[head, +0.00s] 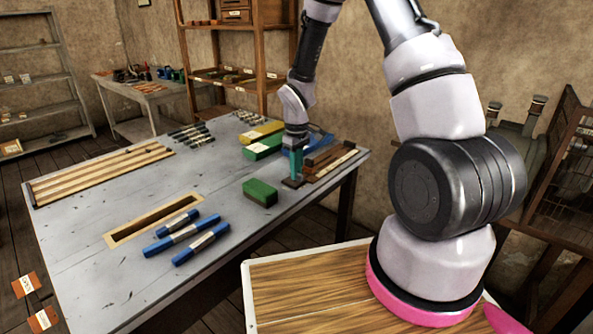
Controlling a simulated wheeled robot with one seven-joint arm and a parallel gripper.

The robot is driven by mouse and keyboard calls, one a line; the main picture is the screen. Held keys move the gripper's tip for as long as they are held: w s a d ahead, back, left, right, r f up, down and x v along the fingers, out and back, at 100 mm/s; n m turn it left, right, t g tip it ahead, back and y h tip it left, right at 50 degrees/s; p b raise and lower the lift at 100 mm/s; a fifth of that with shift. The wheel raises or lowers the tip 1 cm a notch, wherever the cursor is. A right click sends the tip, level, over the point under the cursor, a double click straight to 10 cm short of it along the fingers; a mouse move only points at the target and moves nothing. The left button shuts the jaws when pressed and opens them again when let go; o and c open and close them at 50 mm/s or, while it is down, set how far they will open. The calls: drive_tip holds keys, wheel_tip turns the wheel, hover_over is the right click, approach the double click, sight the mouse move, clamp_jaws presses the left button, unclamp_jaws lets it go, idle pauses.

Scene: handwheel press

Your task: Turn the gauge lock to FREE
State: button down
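My gripper (296,148) points down over the right part of the grey worktable (110,250), near its far right edge. A teal upright piece (296,165) shows right below it, above a small dark block (293,183). I cannot tell whether the fingers hold the teal piece or are only near it. I cannot make out the gauge lock or a FREE mark in this view.
A green block (260,193) and several blue rods (186,234) lie on the table near a framed slot (153,212). Wooden strips (105,172) lie at the left. A shelf unit (235,80) stands behind. Dark equipment (565,160) stands at the right.

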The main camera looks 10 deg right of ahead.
drive_tip(key=m, duration=0.4)
drive_tip(key=shift+s+a+m, duration=0.1)
drive_tip(key=shift+a+m, duration=0.1)
drive_tip(key=shift+m, duration=0.2)
drive_tip(key=m, duration=0.4)
drive_tip(key=shift+a+m, duration=0.15)
drive_tip(key=shift+m, duration=0.15)
drive_tip(key=m, duration=0.4)
drive_tip(key=shift+a, duration=0.15)
drive_tip(key=shift+a+m, duration=0.1)
drive_tip(key=shift+m, duration=2.1)
drive_tip(key=shift+w, duration=0.2)
drive_tip(key=c, duration=0.8)
unclamp_jaws()
drive_tip(key=shift+c, duration=0.2)
